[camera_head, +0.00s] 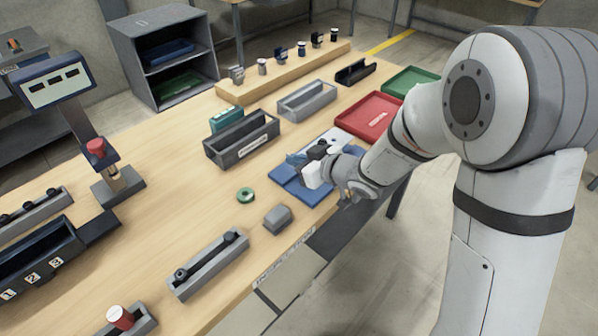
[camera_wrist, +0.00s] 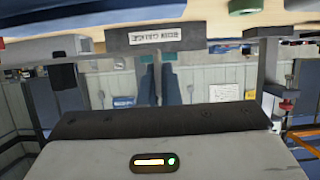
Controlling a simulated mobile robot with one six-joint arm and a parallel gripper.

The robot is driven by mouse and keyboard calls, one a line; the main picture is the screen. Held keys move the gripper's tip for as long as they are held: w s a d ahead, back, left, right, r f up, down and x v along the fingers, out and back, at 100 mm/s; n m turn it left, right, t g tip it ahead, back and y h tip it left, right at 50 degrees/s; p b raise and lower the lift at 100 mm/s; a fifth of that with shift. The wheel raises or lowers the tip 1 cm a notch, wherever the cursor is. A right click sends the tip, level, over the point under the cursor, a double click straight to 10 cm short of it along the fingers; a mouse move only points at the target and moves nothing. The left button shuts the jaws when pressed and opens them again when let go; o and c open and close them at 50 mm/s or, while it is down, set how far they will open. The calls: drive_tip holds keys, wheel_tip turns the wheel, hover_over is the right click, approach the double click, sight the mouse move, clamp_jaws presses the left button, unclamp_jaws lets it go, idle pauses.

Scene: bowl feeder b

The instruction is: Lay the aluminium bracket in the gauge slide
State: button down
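My gripper (camera_head: 297,160) is over the blue mat at the front right of the bench. A long grey slide with dark knobs (camera_head: 208,266) lies at the front of the bench. I cannot tell whether it is the gauge slide.
A gauge stand with a display (camera_head: 55,86) stands at the left. A dark labelled bin (camera_head: 240,142), a grey channel (camera_head: 307,102) and a red tray (camera_head: 370,116) lie around the mat (camera_head: 304,190). A green ring (camera_head: 245,195) and grey block (camera_head: 278,219) sit nearby. The centre-left bench is clear.

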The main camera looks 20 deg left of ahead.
wheel_tip(320, 180, down, 4)
drive_tip(key=shift+f, duration=0.1)
idle(0.4)
drive_tip(key=c, duration=2.1)
unclamp_jaws()
drive_tip(key=shift+f+b, duration=0.1)
drive_tip(key=shift+b, duration=0.2)
drive_tip(key=o, duration=0.5)
drive_tip(key=shift+c, duration=0.2)
drive_tip(key=shift+r+p, duration=0.3)
drive_tip(key=v, duration=1.2)
